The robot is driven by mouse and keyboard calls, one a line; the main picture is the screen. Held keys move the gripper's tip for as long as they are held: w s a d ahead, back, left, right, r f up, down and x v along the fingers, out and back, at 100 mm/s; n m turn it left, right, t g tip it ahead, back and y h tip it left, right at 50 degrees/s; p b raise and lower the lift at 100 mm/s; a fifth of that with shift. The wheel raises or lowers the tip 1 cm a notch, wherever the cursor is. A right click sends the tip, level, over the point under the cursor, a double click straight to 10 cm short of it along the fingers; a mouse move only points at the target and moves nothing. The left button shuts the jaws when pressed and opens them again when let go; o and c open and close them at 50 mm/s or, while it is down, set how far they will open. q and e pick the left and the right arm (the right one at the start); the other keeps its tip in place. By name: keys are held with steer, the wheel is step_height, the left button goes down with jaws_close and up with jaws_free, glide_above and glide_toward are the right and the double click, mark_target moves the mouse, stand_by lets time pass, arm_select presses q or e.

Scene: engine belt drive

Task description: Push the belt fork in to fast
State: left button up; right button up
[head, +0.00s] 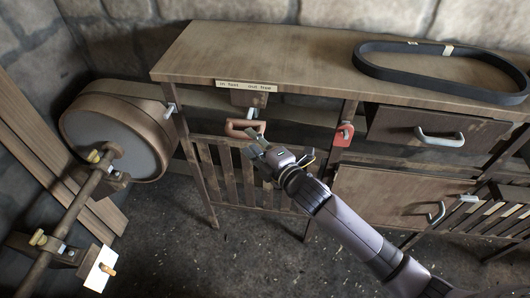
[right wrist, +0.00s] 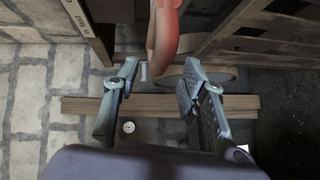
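The belt fork's handle (head: 245,128) is a reddish-brown loop on the front of the wooden bench, below a label strip (head: 246,87) reading "in fast" and "out free". In the right wrist view a red handle (right wrist: 163,40), seemingly the same one, reaches down from the top edge, ahead of and between the fingers. My right gripper (head: 256,150) is just below and in front of the handle. In the right wrist view the gripper (right wrist: 160,92) has its fingers wide apart with nothing held. Whether a fingertip touches the handle cannot be told. My left gripper is not in view.
A large pulley drum (head: 112,140) stands at the left, near a shaft (head: 70,212) with brass-coloured fittings. A black belt (head: 440,71) lies on the bench top (head: 250,55). A red lever (head: 343,134) sits right of the fork handle.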

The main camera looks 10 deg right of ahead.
steer(key=v, duration=0.6)
steer(key=shift+s+d, duration=0.15)
steer(key=shift+s, duration=0.2)
steer(key=s+d+f+m+g+h, duration=0.2)
steer(key=d+f+m, duration=0.15)
steer(key=f, duration=0.75)
steer(key=s+d+f+m+g+h, duration=0.1)
steer(key=s+d+f+m+h, duration=0.2)
steer(key=f, duration=0.8)
steer(key=s+d+f+m+g+h, duration=0.15)
steer(key=d+f+m, duration=0.3)
steer(key=f, duration=0.65)
steer(key=s+d+f+m+g, duration=0.4)
steer(key=s+f, duration=0.9)
steer(key=s, duration=0.1)
steer(key=s+f+m+g, duration=0.2)
steer(key=s+f, duration=0.2)
steer(key=s, duration=0.7)
steer(key=s+f+m+g+h, duration=0.1)
steer(key=s+f+m+g, duration=0.1)
steer(key=s, duration=1)
step_height(320, 180, down, 2)
steer(key=shift+f+m+g, duration=0.25)
steer(key=shift+m+g, duration=0.05)
steer(key=shift+g, duration=0.15)
steer(key=shift+s, duration=0.15)
steer(key=shift+c, duration=0.4)
